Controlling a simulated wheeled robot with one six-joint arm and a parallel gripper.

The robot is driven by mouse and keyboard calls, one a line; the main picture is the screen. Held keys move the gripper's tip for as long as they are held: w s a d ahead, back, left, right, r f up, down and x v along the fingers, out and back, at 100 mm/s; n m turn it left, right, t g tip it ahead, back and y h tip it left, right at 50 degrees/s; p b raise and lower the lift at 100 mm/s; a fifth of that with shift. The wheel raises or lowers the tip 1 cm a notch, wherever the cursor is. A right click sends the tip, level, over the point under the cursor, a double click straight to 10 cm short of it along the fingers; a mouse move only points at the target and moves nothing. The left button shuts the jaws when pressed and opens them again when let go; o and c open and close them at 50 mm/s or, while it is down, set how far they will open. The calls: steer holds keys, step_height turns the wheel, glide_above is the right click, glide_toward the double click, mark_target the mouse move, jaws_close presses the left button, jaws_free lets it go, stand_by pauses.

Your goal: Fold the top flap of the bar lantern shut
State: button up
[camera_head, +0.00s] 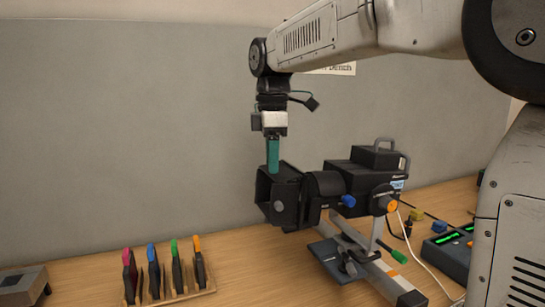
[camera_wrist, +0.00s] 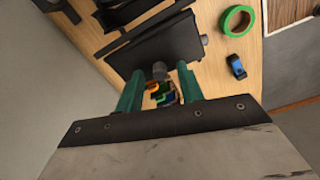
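The bar lantern (camera_head: 345,182) is black and sits on a bar stand, with its flapped front end (camera_head: 283,196) facing left in the head view. My gripper (camera_head: 273,170) points down with its teal fingertips at the upper edge of that front end. In the wrist view my gripper (camera_wrist: 158,85) has its two teal fingers spread apart. A black flap (camera_wrist: 165,45) lies beyond the fingertips, with a grey knob (camera_wrist: 159,70) between them. The fingers do not appear closed on the knob. Whether either finger touches the flap is unclear.
A wooden rack (camera_head: 175,295) of several coloured-tabbed frames stands front left. A dark box (camera_head: 22,286) is at the left edge. A fader console (camera_head: 450,250) and cables are at right. A green tape roll (camera_wrist: 237,20) and a blue item (camera_wrist: 236,66) lie on the bench.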

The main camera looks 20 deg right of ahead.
jaws_close()
